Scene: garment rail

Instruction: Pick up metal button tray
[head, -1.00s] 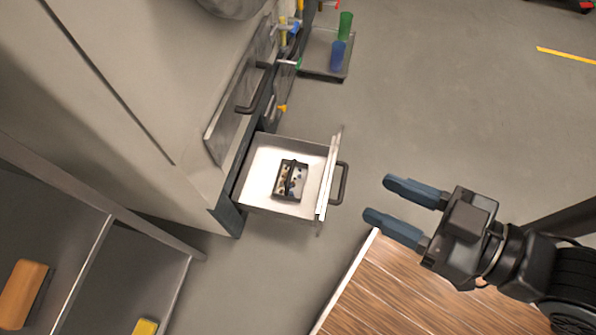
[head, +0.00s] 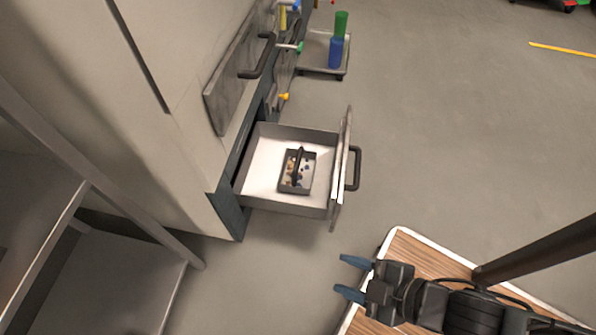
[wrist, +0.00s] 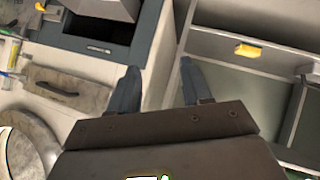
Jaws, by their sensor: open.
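The metal button tray (head: 307,173) is a small grey tray with a dark handle bar and small buttons in it. It lies inside the pulled-out white drawer (head: 262,180) in the head view. My gripper (head: 345,276) is open and empty, in front of and below the drawer in the picture, apart from it. In the wrist view my gripper's two blue fingers (wrist: 157,85) are spread with nothing between them. I cannot make out the tray in the wrist view.
The drawer front has a dark handle (head: 355,168). A wooden board with a white edge (head: 398,236) lies beneath my arm. Open grey shelving (head: 125,285) stands at lower left. A low tray with a blue cup (head: 335,52) is at the back.

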